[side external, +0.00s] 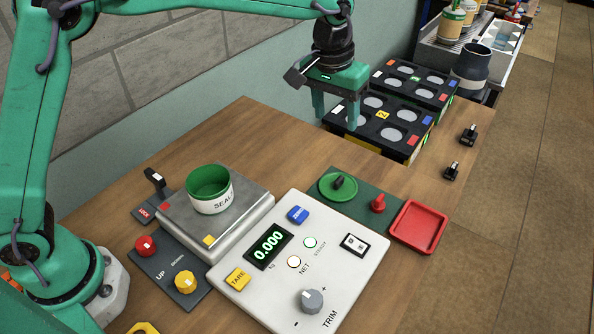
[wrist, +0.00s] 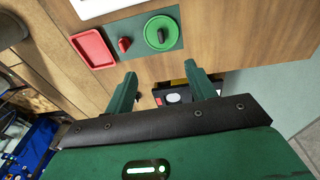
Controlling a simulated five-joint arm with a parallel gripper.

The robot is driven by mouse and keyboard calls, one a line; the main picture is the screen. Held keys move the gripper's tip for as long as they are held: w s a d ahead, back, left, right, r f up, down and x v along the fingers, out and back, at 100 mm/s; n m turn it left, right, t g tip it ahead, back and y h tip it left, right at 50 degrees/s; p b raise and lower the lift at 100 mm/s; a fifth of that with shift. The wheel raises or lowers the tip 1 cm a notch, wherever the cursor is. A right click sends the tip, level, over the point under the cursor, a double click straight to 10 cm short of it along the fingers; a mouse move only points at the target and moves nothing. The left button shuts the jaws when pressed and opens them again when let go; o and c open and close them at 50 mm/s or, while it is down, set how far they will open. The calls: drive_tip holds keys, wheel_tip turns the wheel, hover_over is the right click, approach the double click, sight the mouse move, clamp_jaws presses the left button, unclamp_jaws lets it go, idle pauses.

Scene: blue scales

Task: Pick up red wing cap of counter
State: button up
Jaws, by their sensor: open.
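The red wing cap (side external: 378,203) stands on a dark green plate on the counter (side external: 150,295), between a green round dish and a red square tray. It also shows in the wrist view (wrist: 124,44), beyond and left of the fingertips. My gripper (side external: 336,118) is open and empty, above and behind the cap in the side view, near the black rack. In the wrist view, the two green fingers (wrist: 160,73) stand apart with nothing between them. The cap is not touched by my gripper.
The green dish (side external: 325,183) holds a dark knob (side external: 344,186). The red tray (side external: 420,226) is empty. A scale (side external: 245,210) carries a green-rimmed white cup (side external: 213,200); its control panel (side external: 345,285) reads 0.000. Black racks (side external: 407,140) with round wells lie below my gripper. Two black clips stand at right.

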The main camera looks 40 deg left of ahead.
drive_tip(key=g, duration=0.1)
hover_over(379, 199)
drive_tip(key=shift+y, duration=0.3)
wheel_tip(379, 199, down, 12)
drive_tip(key=shift+s+f, duration=0.1)
drive_tip(key=shift+f, duration=3.9)
drive_tip(key=c, duration=1)
